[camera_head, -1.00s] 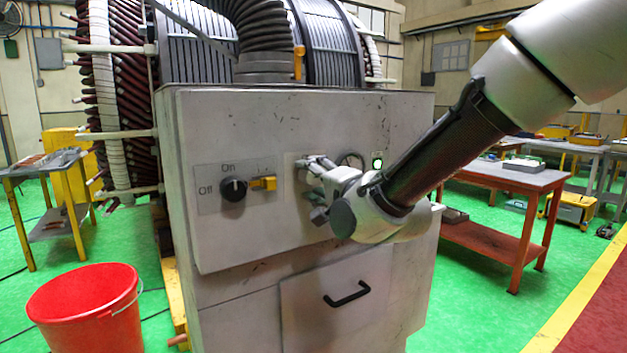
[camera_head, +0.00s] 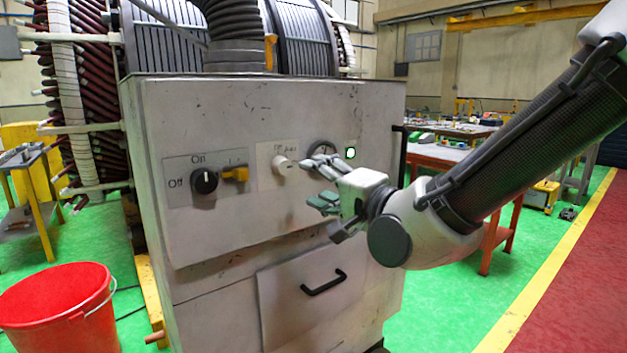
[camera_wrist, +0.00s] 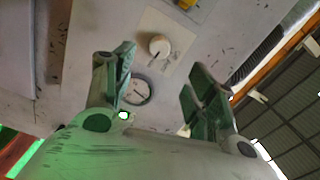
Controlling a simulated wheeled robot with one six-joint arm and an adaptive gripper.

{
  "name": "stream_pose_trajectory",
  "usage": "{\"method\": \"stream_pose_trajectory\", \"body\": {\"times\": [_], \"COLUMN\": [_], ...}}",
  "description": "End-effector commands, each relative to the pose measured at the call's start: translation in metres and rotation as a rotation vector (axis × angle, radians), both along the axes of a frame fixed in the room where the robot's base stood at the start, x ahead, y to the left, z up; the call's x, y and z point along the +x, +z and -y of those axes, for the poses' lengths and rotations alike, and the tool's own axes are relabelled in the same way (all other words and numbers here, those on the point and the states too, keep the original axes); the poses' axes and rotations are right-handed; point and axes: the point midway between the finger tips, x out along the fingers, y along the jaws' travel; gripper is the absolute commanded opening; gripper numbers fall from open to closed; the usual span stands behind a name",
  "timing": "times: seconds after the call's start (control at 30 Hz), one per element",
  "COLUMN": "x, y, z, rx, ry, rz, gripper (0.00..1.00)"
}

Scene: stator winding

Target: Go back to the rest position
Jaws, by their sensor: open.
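My gripper (camera_head: 322,184) is open and empty in front of the right part of the grey control cabinet's panel (camera_head: 250,115). In the wrist view my gripper (camera_wrist: 160,82) has its two green-grey fingers spread wide, with a white knob (camera_wrist: 159,46) and a round gauge (camera_wrist: 136,91) showing between them. In the head view the white knob (camera_head: 281,163) is just left of the fingers and apart from them. The gauge (camera_head: 322,150) is partly hidden behind the fingertips. A lit green lamp (camera_head: 350,153) is right of it.
A black On/Off knob (camera_head: 204,181) and a yellow switch (camera_head: 235,174) are at the panel's left. A black drawer handle (camera_head: 323,283) sticks out below. A red bucket (camera_head: 60,310) stands at lower left. The red table (camera_head: 440,153) is behind my arm. Green floor is open at right.

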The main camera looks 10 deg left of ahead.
Motion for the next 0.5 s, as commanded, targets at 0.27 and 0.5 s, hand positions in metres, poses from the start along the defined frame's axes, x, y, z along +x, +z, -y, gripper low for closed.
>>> {"method": "stream_pose_trajectory", "body": {"times": [0.27,0.5], "x": [0.0,-0.033], "y": [-0.001,-0.098], "z": [0.0,0.003], "rx": [-0.018,-0.572], "ry": [0.0,0.195], "rz": [0.018,0.049], "gripper": [0.56,0.56]}}
